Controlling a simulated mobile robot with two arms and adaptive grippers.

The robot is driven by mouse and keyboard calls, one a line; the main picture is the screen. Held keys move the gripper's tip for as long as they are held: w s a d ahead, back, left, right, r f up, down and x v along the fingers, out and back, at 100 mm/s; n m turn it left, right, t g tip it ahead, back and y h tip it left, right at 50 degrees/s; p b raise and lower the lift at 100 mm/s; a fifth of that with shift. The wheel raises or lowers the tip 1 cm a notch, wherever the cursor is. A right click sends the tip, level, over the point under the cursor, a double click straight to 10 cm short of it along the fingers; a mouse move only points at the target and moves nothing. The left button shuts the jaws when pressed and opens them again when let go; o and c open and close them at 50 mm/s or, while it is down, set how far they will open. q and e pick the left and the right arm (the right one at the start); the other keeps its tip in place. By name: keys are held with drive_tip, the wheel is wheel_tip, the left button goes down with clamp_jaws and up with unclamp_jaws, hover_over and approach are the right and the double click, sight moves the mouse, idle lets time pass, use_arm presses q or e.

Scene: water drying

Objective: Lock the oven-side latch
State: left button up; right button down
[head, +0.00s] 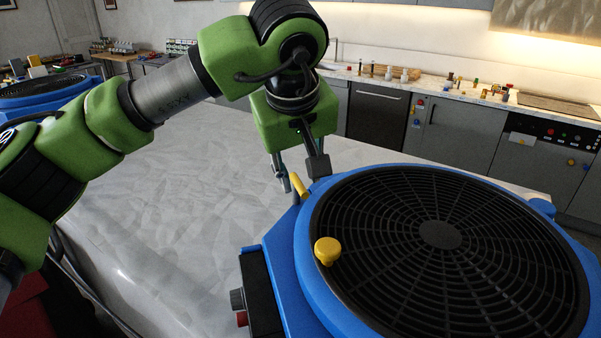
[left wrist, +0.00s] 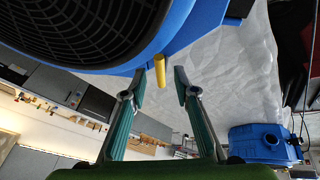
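A blue round blower (head: 306,250) with a black grille (head: 440,235) sits on the pale surface. A yellow lever (head: 300,185), a latch by its look, sticks out from its far-left rim. A second yellow knob (head: 327,250) stands on the near-left rim. My left gripper (head: 303,178) is at the far-left rim, pointing down beside the lever. In the left wrist view its fingers (left wrist: 160,76) are apart, and the yellow lever (left wrist: 159,70) shows between the fingertips. I cannot tell whether a finger touches it. My right gripper is out of view.
A black control box (head: 260,290) with a grey and a red knob is on the blower's left side. An oven (head: 540,150) and cabinets with a cluttered counter (head: 440,85) line the back. Another blue machine (head: 45,95) stands far left. The pale surface left of the blower is clear.

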use_arm(q)
drive_tip(key=shift+x, duration=0.9)
drive_tip(key=shift+w+f, duration=0.15)
drive_tip(key=shift+f, duration=0.2)
clamp_jaws()
